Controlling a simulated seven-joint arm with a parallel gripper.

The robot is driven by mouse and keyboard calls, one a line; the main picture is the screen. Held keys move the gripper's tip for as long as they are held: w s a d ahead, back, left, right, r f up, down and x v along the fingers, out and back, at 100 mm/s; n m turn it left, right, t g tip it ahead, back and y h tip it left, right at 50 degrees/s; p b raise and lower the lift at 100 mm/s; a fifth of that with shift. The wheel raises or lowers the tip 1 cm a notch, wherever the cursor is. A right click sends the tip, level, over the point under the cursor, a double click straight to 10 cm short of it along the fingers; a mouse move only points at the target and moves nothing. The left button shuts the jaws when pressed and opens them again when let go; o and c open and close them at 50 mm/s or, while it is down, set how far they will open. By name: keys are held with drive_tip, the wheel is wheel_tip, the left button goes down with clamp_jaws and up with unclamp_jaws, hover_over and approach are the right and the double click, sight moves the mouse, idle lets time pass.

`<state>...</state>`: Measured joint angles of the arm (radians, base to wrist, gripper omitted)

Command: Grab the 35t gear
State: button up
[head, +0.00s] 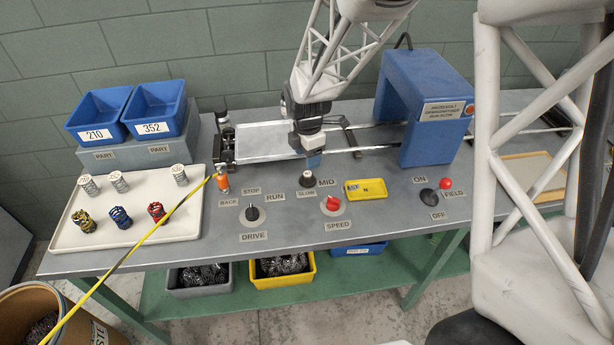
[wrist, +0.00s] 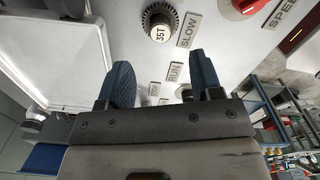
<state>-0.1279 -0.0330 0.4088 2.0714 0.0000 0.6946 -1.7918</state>
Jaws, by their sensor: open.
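The 35T gear (wrist: 160,22) shows in the wrist view at the top middle, with a dark toothed rim and a pale round face marked 35T. It sits on the panel beside the SLOW label. In the head view it appears as a small dark round piece (head: 307,180) between SLOW and MID. My gripper (wrist: 162,78) has its two blue fingers spread apart with nothing between them. The gear lies beyond the fingertips, apart from them. In the head view my gripper (head: 314,160) hangs just behind the gear, fingers down; the height gap is hard to tell.
A red speed knob (head: 333,204), a black drive knob (head: 252,214) and a yellow tray (head: 366,189) are close by. A blue arch housing (head: 425,105) stands to the right. A white tray (head: 190,225) with several springs lies left. A yellow tape or rod (head: 130,252) crosses the left front.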

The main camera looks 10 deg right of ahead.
sight(308, 173)
drive_tip(key=shift+f, duration=0.15)
drive_tip(key=shift+f, duration=1.15)
drive_tip(key=shift+f, duration=0.15)
drive_tip(key=shift+d+f, duration=0.15)
drive_tip(key=shift+f, duration=2.3)
clamp_jaws()
drive_tip(key=shift+r, duration=0.1)
